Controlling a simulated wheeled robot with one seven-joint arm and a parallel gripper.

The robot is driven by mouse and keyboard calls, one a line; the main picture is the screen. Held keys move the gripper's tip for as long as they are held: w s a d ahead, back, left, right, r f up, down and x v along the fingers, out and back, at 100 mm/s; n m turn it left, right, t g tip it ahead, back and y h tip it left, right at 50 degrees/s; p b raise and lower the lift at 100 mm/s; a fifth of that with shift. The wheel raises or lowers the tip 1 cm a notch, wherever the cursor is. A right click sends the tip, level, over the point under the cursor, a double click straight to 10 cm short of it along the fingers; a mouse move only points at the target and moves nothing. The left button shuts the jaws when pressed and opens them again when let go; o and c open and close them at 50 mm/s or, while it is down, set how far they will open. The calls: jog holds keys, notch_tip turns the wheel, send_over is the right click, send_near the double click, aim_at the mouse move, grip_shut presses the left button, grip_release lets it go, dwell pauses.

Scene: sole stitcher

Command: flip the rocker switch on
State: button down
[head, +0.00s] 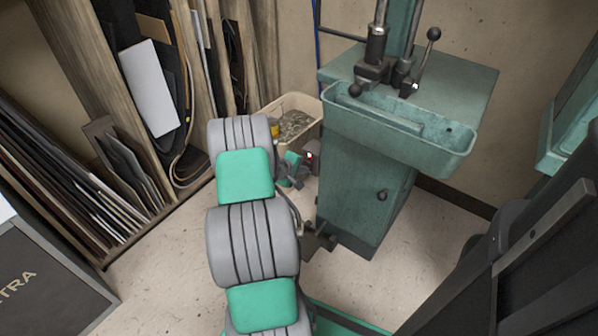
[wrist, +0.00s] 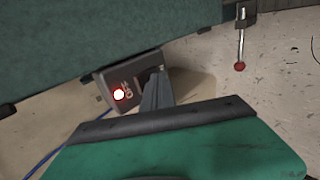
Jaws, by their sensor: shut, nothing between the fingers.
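A dark grey switch box (wrist: 112,78) sits under the edge of a dark green machine body in the wrist view. A round lamp (wrist: 119,94) on its face glows white with a red rim, beside small reddish markings. My gripper (wrist: 157,80) is shut and empty, its fingertips overlapping the right part of the box face. A dark recess shows around the tips, probably the rocker switch, but the fingers cover much of it. I cannot tell whether they touch it or which way it is tipped. In the head view my gripper (head: 312,150) is beside the green machine; the switch box does not show clearly.
The green machine (head: 360,190) with a tray (head: 400,135) and levers stands right of my arm. A beige bin (head: 292,108) is behind my arm. Shelving with sheets (head: 90,180) lines the left. A red-tipped lever (wrist: 240,50) hangs at upper right in the wrist view.

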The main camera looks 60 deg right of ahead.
jog(key=shift+s+r+p, duration=0.1)
jog(key=shift+r+p, duration=0.55)
jog(key=shift+r, duration=0.2)
jog(key=a+f+p+v, duration=0.1)
jog(key=p+v, duration=0.4)
jog(key=v, duration=0.8)
jog(key=shift+w+a, duration=0.2)
jog(key=shift+w, duration=0.05)
jog(key=shift+f, duration=0.2)
